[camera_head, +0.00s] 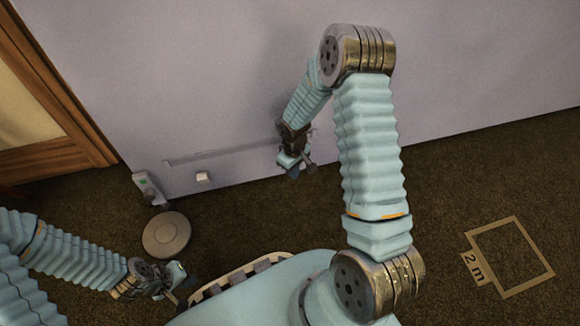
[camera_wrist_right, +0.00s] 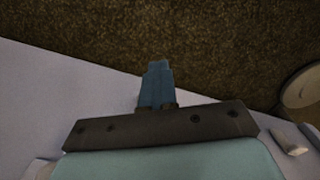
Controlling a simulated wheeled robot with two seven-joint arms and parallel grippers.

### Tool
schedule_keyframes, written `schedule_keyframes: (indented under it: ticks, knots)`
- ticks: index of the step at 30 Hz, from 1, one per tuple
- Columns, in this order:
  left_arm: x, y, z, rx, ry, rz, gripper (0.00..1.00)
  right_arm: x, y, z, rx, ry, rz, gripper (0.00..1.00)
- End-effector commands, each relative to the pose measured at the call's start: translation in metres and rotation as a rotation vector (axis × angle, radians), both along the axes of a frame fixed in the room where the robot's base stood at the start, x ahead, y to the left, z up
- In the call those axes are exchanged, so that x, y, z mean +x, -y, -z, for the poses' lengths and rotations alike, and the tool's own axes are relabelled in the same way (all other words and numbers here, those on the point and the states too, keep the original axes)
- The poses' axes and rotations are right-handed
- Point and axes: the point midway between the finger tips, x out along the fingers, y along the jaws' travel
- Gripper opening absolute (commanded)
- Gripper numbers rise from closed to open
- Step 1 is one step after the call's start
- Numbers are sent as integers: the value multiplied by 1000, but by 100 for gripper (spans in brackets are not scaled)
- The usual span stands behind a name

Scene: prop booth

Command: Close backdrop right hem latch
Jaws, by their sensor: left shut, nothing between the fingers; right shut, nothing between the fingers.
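The lavender backdrop (camera_head: 230,90) hangs along the far side, with a long thin hem strip (camera_head: 225,151) low on it. A small pale block (camera_head: 203,178) sits just below the strip's left part; I cannot tell if it is a latch. No right hem latch can be made out. My right gripper (camera_head: 295,168) is shut and empty, in front of the strip's right end, which it partly hides. In the right wrist view its blue fingers (camera_wrist_right: 157,75) are together, pointing over carpet beside the backdrop (camera_wrist_right: 50,95). My left gripper (camera_head: 178,285) is shut and empty, low at the left.
A wooden door frame (camera_head: 60,110) is at the far left. A "2 m" square marking (camera_head: 532,246) lies on clear carpet at right.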

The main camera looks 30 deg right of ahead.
Motion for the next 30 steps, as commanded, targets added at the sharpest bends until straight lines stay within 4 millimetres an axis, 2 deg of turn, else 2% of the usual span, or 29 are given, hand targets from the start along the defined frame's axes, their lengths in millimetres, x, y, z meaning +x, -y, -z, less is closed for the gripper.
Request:
schedule_keyframes:
  ticks: [1, 8, 23, 30]
  knots:
    - [0, 0, 3, 0, 0, 0, 0, 18, 1, 0, 3, 54, -3, 0]
    - [0, 0, -1, 0, 0, 0, 0, 18, 1, -5, 3, 54, -3, 0]
    - [0, 0, -41, 0, 0, 0, 0, 14, 1, -59, 3, 43, 3, 0]
    - [0, 0, -40, 0, 0, 0, 0, 13, 1, -60, 3, 40, 3, 0]
